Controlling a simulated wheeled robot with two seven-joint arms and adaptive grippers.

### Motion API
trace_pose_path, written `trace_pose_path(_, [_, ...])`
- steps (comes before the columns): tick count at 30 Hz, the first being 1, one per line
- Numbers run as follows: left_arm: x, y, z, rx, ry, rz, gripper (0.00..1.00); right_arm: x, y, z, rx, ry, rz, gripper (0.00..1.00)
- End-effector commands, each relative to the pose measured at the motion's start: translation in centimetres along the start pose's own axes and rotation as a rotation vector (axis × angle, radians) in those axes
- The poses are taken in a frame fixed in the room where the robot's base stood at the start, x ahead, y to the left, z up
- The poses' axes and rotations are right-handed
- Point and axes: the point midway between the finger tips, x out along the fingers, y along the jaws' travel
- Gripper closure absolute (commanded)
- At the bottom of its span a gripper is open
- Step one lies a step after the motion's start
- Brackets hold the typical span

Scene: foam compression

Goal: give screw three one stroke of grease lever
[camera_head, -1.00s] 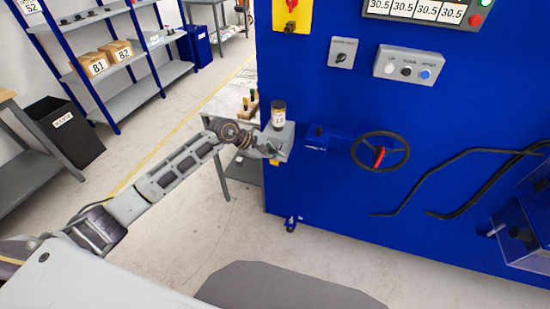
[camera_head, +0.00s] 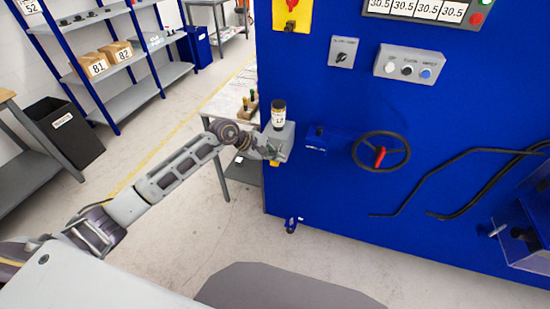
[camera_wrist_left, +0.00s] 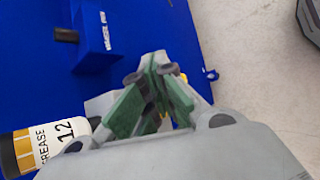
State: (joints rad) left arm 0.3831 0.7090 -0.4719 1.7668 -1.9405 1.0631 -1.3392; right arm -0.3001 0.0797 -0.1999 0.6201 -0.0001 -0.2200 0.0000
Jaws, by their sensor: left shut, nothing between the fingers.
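A dark-capped grease cartridge (camera_head: 279,115) with a label reading 12 stands upright on a grey block (camera_head: 284,136) at the left edge of the blue machine. It also shows at the lower left of the left wrist view (camera_wrist_left: 45,145), marked GREASE 12. My left gripper (camera_head: 273,151) is beside the grey block, just below the cartridge. In the left wrist view its green-padded fingers (camera_wrist_left: 154,75) come together with nothing between them. A small yellow part (camera_wrist_left: 183,78) shows behind the fingers. I cannot make out the lever clearly or whether the gripper touches it. My right gripper is not in view.
The blue machine (camera_head: 340,195) carries a blue bracket (camera_head: 318,137), a black handwheel (camera_head: 380,152) with a red handle, and dark bent rods to the right. A table (camera_head: 224,105) stands behind my left gripper.

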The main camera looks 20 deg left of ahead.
Motion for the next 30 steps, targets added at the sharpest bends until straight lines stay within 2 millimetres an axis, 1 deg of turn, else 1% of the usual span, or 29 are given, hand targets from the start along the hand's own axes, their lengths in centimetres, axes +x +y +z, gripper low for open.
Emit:
trace_pose_path(18, [0.01, -0.08, -0.03, -0.001, 0.001, -0.003, 1.00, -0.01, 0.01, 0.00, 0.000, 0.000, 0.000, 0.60])
trace_pose_path(30, [-0.92, 0.60, 0.64, 0.000, 0.001, -0.002, 1.00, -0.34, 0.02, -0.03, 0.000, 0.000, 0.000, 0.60])
